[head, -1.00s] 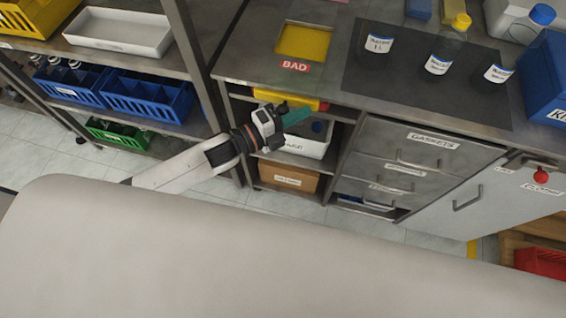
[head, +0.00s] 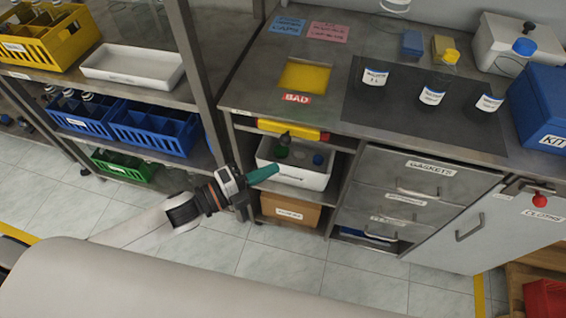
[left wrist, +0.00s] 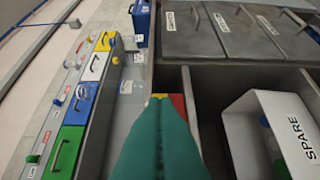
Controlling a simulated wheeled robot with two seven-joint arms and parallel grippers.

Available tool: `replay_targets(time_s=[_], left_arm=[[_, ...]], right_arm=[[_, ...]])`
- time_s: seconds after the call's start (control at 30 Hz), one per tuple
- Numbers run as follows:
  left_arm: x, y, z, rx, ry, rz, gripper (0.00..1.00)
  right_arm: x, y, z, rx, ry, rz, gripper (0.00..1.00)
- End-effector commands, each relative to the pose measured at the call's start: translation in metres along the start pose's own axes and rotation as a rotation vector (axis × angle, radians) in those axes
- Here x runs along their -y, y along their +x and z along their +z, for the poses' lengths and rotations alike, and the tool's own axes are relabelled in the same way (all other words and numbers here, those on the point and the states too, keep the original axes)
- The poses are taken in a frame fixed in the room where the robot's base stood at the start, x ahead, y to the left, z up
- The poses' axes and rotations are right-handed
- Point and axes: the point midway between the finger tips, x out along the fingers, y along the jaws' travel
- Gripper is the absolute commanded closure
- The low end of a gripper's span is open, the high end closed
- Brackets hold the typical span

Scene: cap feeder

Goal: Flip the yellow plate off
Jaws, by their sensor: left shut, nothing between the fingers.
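A yellow square plate (head: 305,77) lies in the grey worktop behind a red BAD label (head: 296,99). A yellow bar (head: 288,130) with a red end sits under the worktop's front edge; I cannot tell which is the task's plate. Part of the bar (left wrist: 179,103) shows in the left wrist view, mostly hidden behind my fingers. My left gripper (head: 274,170) has green fingers, shut and empty, in front of the shelves and below the bar in the head view. Its fingers (left wrist: 160,104) point toward the bar in the left wrist view. My right gripper is not in view.
A white box (head: 305,179), marked SPARE in the left wrist view (left wrist: 290,110), stands on the shelf below the bar. Grey drawers (head: 405,190) stand to its right, a metal post (head: 205,85) to its left. A cardboard box (head: 290,210) sits below. Bottles (head: 432,95) stand on the worktop.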

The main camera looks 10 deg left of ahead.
Motion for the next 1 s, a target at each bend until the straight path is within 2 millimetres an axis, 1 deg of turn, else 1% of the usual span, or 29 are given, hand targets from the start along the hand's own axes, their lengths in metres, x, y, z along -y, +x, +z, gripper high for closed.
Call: replay_targets(time_s=[0.03,0.1,0.23,0.4,0.83,0.93,0.97,1.0], left_arm=[[0.002,-0.007,0.0,-0.001,-0.001,-0.003,1.0],[0.002,-0.014,0.0,-0.001,-0.002,-0.002,1.0],[0.001,-0.021,0.0,0.0,-0.001,-0.001,1.0],[0.0,-0.023,0.0,0.0,0.0,0.0,1.0],[0.0,-0.022,0.0,-0.001,-0.001,-0.001,1.0],[0.009,-0.023,-0.007,-0.028,-0.026,-0.017,1.0],[0.016,-0.024,-0.012,-0.047,-0.046,-0.03,1.0],[0.029,-0.025,-0.021,-0.081,-0.081,-0.052,1.0]], right_arm=[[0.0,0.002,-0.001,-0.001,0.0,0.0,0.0],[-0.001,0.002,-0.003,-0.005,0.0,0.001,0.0],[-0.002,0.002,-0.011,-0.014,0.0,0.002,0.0],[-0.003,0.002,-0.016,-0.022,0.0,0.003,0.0],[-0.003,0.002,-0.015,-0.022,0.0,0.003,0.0],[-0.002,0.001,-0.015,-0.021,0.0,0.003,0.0],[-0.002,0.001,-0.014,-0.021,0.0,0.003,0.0],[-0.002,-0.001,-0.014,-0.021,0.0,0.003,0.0]])
